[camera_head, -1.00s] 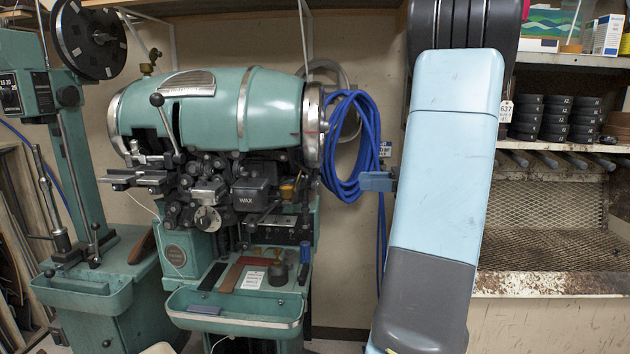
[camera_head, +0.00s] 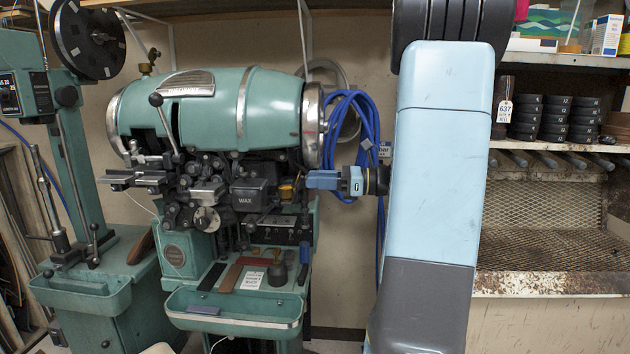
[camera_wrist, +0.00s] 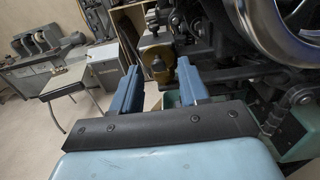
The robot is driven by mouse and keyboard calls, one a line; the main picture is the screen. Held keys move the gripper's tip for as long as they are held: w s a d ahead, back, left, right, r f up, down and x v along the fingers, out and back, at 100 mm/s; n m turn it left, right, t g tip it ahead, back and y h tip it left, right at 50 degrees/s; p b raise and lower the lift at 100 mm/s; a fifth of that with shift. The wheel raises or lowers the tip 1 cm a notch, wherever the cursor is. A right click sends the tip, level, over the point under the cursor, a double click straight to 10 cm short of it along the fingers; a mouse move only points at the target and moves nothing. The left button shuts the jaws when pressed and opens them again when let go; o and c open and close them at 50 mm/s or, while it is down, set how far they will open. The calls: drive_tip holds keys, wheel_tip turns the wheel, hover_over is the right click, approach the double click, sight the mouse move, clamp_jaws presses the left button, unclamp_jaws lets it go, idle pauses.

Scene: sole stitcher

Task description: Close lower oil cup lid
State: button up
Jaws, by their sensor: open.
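The green stitcher (camera_head: 200,115) stands left of my arm. A small brass-yellow part, apparently the oil cup (camera_head: 287,191), sits on its right side beside the WAX box. In the wrist view the brass part (camera_wrist: 159,65) shows beyond and between my fingers. I cannot clearly make out its lid or whether that lid is up or down. My gripper (camera_head: 312,180) is just right of the brass part in the head view, pointing left at about its height. In the wrist view my gripper (camera_wrist: 159,72) has its two blue fingers apart, with nothing held between them.
A blue hose coil (camera_head: 352,135) hangs behind my gripper. The machine's large metal ring (camera_wrist: 275,30) is at the upper right of the wrist view. A green tray (camera_head: 235,312) sits below. A shelf with black discs (camera_head: 555,115) is at the right. Open floor (camera_wrist: 35,140) shows left in the wrist view.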

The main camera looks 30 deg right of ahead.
drive_tip(key=shift+w+a, duration=0.25)
drive_tip(key=shift+a, duration=0.1)
clamp_jaws()
idle(0.3)
